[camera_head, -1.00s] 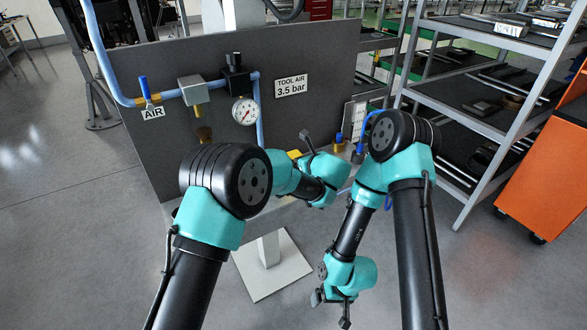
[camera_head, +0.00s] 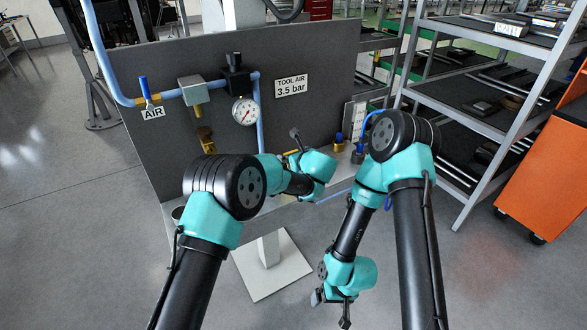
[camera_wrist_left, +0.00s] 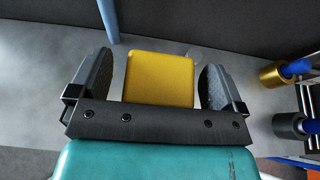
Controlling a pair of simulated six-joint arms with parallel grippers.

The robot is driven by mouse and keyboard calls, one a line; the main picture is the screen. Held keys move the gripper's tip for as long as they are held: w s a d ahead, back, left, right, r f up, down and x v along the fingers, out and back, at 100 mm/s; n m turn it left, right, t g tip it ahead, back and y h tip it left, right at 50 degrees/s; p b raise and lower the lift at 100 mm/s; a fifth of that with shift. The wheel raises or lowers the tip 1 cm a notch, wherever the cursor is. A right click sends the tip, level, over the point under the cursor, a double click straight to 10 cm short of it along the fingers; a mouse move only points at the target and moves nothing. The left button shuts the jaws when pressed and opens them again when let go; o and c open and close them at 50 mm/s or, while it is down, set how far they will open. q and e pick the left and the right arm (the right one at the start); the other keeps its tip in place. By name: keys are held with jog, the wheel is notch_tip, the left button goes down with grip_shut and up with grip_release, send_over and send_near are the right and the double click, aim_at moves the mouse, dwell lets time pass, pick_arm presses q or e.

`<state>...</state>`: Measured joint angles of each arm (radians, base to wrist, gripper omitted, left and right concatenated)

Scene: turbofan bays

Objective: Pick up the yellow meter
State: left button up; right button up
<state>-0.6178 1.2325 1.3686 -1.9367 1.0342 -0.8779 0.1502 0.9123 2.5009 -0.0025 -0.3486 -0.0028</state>
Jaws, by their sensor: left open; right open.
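The yellow meter (camera_wrist_left: 158,82) shows in the left wrist view as a block with rounded corners. It sits between the two dark fingers of my left gripper (camera_wrist_left: 157,76), which is open, with a gap visible on both sides. In the head view the left arm hides nearly all of the meter; only a sliver of yellow shows by the gripper. My right gripper (camera_head: 331,308) is open and empty, hanging low over the floor, well apart from the bench.
A grey panel (camera_head: 330,60) stands behind, with a blue air pipe, a dial gauge (camera_head: 245,111) and a "TOOL AIR 3.5 bar" sign (camera_head: 291,86). Brass (camera_wrist_left: 270,75) and dark (camera_wrist_left: 288,125) blue-topped fittings stand to the right of the meter. A shelf rack (camera_head: 505,125) is at right.

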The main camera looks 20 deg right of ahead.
pick_arm(q)
jog(key=c, duration=1.5)
notch_tip(320, 180, up, 10)
jog(key=shift+r, duration=0.1)
dwell(0.5)
notch_tip(320, 180, down, 7)
jog(key=shift+f, duration=0.1)
